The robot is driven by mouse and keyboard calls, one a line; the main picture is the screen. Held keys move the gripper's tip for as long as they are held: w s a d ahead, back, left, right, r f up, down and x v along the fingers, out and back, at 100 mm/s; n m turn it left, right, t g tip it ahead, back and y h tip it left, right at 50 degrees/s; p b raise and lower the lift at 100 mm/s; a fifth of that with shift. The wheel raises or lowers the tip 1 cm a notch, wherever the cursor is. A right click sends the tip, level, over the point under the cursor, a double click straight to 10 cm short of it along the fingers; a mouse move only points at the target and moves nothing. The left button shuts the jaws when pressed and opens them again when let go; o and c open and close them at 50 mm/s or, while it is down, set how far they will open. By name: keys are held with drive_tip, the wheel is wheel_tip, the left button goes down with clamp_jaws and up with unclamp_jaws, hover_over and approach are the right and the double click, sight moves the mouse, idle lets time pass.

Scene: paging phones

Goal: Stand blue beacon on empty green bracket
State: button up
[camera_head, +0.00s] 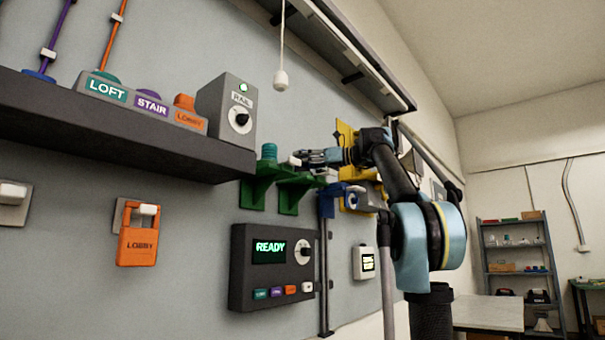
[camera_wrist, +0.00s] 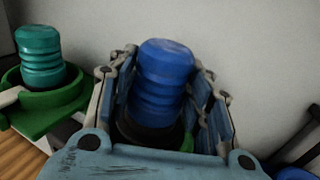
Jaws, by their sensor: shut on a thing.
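The blue beacon (camera_wrist: 165,72) stands between the fingers of my gripper (camera_wrist: 168,95), which is shut on it in the wrist view. A dark base shows under the beacon, with a sliver of green beside it; I cannot tell whether they touch. In the head view my gripper (camera_head: 308,158) is at the right-hand green bracket (camera_head: 292,196), and the beacon cannot be made out there. The left-hand green bracket (camera_head: 257,190) bears a teal beacon (camera_head: 269,152). That teal beacon (camera_wrist: 39,55) and its green holder (camera_wrist: 60,102) also show at the left in the wrist view.
A blue bracket (camera_head: 328,200) and yellow parts (camera_head: 346,138) are close by at the right. A dark shelf (camera_head: 110,128) with a grey dial box (camera_head: 227,112) is at the left. A READY panel (camera_head: 272,268) hangs below. A white pull cord knob (camera_head: 280,80) hangs above.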

drive_tip(key=shift+f, duration=1.35)
drive_tip(key=o, duration=1.4)
drive_tip(key=shift+v, duration=6)
